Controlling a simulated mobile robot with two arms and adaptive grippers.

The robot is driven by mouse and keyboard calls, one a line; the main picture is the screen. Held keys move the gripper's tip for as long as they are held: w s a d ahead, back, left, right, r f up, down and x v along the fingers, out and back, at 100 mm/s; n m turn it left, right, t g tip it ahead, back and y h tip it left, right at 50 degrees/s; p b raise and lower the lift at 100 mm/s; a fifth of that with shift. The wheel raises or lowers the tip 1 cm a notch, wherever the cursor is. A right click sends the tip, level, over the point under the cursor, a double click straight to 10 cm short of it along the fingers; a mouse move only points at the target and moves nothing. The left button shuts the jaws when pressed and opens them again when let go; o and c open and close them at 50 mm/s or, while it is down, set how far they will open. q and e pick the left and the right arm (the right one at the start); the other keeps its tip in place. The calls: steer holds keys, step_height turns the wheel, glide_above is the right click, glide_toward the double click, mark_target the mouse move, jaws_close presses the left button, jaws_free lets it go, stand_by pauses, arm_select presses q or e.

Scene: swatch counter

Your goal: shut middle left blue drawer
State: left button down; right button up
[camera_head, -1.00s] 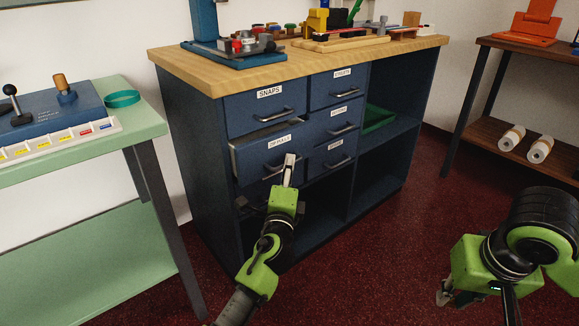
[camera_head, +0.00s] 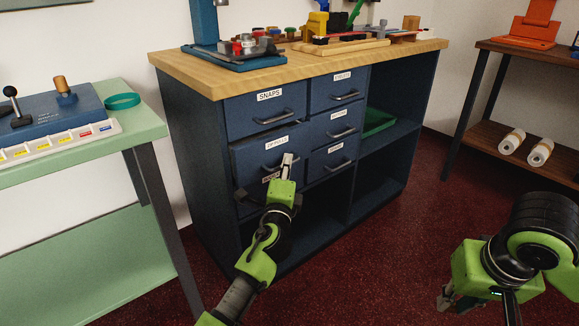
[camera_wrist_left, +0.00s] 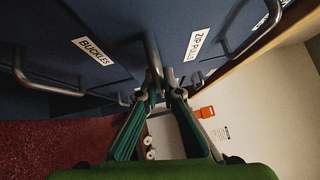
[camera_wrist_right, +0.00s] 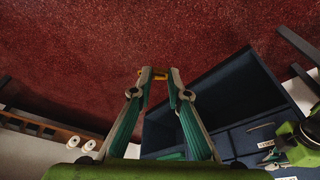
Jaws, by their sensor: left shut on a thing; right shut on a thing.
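The middle left blue drawer (camera_head: 250,158), labelled ZIP PULLS, sits under the SNAPS drawer. Its front stands slightly proud of the cabinet, with a thin dark gap along the top. It also shows in the left wrist view (camera_wrist_left: 180,50). My left gripper (camera_head: 288,158) is at this drawer's handle (camera_head: 272,167) and is shut on it; the fingertips hide part of the handle. My right gripper (camera_head: 444,296) is over the floor at the right, away from the drawers. A small yellow-orange piece (camera_wrist_right: 154,75) shows at its fingertips; I cannot tell what it is.
The BUCKLES drawer (camera_wrist_left: 58,55) is just below. A green table (camera_head: 140,135) stands close at the left. The wooden counter top (camera_head: 320,62) carries tools. A brown shelf (camera_head: 490,140) with white rolls stands at the right. Red floor between is free.

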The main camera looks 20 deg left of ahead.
mark_target(280, 158)
arm_select(q)
steer(key=shift+w+a, duration=0.45)
steer(key=shift+a, duration=0.2)
steer(key=shift+w+a, duration=0.4)
steer(key=shift+a, duration=0.2)
steer(key=shift+r, duration=0.1)
steer(key=c, duration=2.2)
jaws_free()
steer(key=shift+a, duration=0.1)
steer(key=shift+c, duration=0.2)
steer(key=shift+o, duration=0.3)
steer(key=s+d+f, duration=0.1)
steer(key=s+d, duration=0.1)
steer(key=s, duration=0.9)
steer(key=shift+s+f, duration=0.35)
